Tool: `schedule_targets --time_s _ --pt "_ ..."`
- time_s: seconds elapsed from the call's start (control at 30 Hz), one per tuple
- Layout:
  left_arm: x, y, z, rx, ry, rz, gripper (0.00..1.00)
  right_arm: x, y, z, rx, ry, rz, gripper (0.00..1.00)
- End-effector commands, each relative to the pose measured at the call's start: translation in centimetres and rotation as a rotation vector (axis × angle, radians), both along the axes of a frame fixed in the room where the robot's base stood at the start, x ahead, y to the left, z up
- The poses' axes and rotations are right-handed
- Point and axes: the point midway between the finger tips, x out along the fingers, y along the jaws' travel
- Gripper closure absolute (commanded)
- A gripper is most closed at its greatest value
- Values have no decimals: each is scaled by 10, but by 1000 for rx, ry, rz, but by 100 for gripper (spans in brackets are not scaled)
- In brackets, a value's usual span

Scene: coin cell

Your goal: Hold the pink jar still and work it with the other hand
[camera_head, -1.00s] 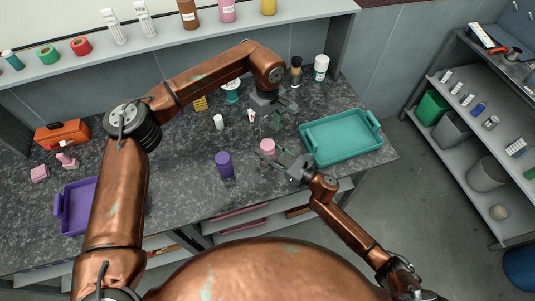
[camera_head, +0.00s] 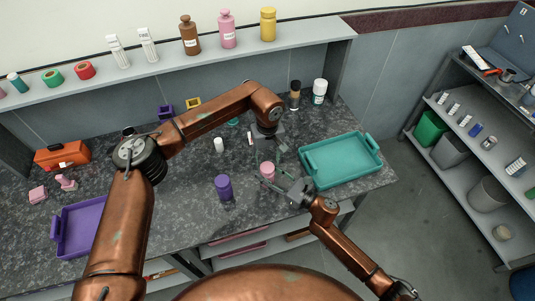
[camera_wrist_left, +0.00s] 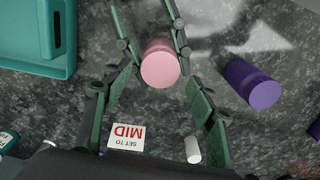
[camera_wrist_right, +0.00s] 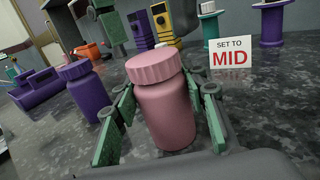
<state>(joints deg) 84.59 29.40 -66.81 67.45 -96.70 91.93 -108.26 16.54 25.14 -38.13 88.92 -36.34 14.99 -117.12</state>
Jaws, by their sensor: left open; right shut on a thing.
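The pink jar (camera_head: 267,170) stands upright on the dark speckled bench, its ribbed lid (camera_wrist_right: 154,66) on top. My right gripper (camera_head: 271,181) is shut on the jar's body from the side, with a green-padded finger on either side. My left gripper (camera_head: 277,150) is open above and just behind the jar. In the left wrist view its fingers are spread and empty, with the jar's lid (camera_wrist_left: 160,66) seen from above between the right gripper's fingers. A card reading "SET TO MID" (camera_wrist_right: 231,52) stands on the bench behind the jar.
A purple jar (camera_head: 223,187) stands left of the pink jar. A teal tray (camera_head: 341,184) lies close on the right, a purple tray (camera_head: 67,246) at far left. A small white cylinder (camera_head: 218,144) and taller bottles (camera_head: 319,91) stand behind. Bench front is mostly clear.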

Motion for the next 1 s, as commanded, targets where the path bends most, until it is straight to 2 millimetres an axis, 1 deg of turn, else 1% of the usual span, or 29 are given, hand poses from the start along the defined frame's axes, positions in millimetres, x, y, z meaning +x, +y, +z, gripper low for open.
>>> schedule_targets --time_s 0.03,0.1,0.23,0.37,0.6,1.0 --pt "-1 0 -8 0 2 1 48 0 0 0 0 0 0 100" --pt "0 0 -16 0 2 1 48 0 0 0 0 0 0 100" --pt "0 0 -27 1 1 1 48 0 0 0 0 0 0 100" --pt "0 0 -31 0 0 1 48 0 0 0 0 0 0 100" --pt "0 0 -31 0 -1 2 48 0 0 0 0 0 0 100" --pt "0 0 -31 0 0 2 76 0 0 0 0 0 0 100"
